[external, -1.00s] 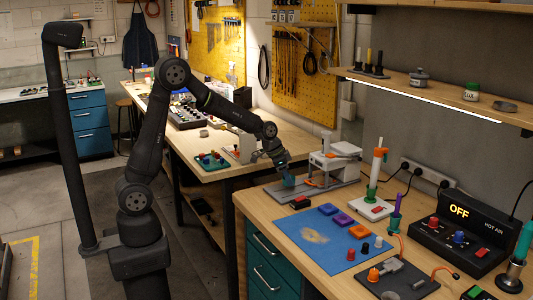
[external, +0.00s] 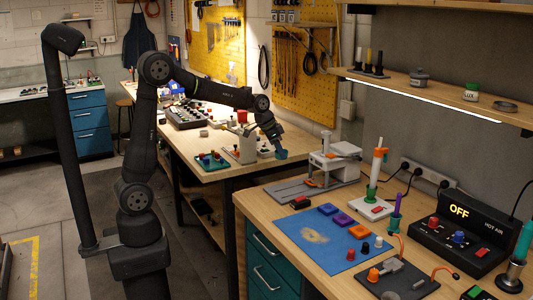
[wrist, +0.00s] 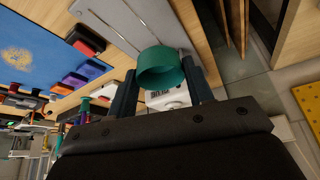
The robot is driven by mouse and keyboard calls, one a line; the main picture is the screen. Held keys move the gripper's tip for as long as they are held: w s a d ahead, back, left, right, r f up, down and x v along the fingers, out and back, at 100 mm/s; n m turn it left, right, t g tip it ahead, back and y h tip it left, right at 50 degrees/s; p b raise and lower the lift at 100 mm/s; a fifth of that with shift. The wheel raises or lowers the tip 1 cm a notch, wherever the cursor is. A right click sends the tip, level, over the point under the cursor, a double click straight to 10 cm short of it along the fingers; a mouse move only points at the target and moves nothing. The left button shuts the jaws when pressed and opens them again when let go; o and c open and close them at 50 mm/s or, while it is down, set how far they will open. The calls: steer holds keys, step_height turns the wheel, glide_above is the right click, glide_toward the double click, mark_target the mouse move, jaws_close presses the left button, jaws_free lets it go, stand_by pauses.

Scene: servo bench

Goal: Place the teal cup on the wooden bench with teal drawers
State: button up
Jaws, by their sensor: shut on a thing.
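My gripper (external: 276,143) is shut on the teal cup (external: 281,154). In the wrist view the teal cup (wrist: 160,72) sits between the two fingers, its open rim facing the camera at a slant. In the external view the cup hangs in the air, near the right end of the back workbench and to the left of the white-and-orange device. The wooden bench (external: 425,206) with teal drawers (external: 266,246) stands at the front right, to the right of and below the cup in the picture.
The bench carries a grey plate under a white-and-orange device (external: 333,162), a blue mat (external: 313,236) with small blocks, a soldering stand and a hot air station (external: 455,242). A wooden shelf (external: 440,95) overhangs its rear. The back workbench (external: 208,148) holds clutter.

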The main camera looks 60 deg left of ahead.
steer(key=d+m+h, duration=0.1)
steer(key=d+m, duration=0.2)
steer(key=d, duration=1.3)
steer(key=m+g+h, duration=0.2)
steer(key=m, duration=0.3)
glide_above(328, 237)
steer(key=a, duration=0.2)
step_height(328, 237, down, 5)
steer(key=shift+s+d+f, duration=0.1)
steer(key=shift+s+f, duration=0.1)
steer(key=shift+f, duration=1.65)
steer(key=shift+s+d+f, duration=0.1)
steer(key=shift+s+f, duration=0.1)
steer(key=shift+f, duration=1.6)
steer(key=shift+f, duration=0.45)
steer(key=o, duration=1.1)
steer(key=shift+r, duration=0.1)
steer(key=v, duration=1.7)
steer(key=shift+d+r, duration=0.2)
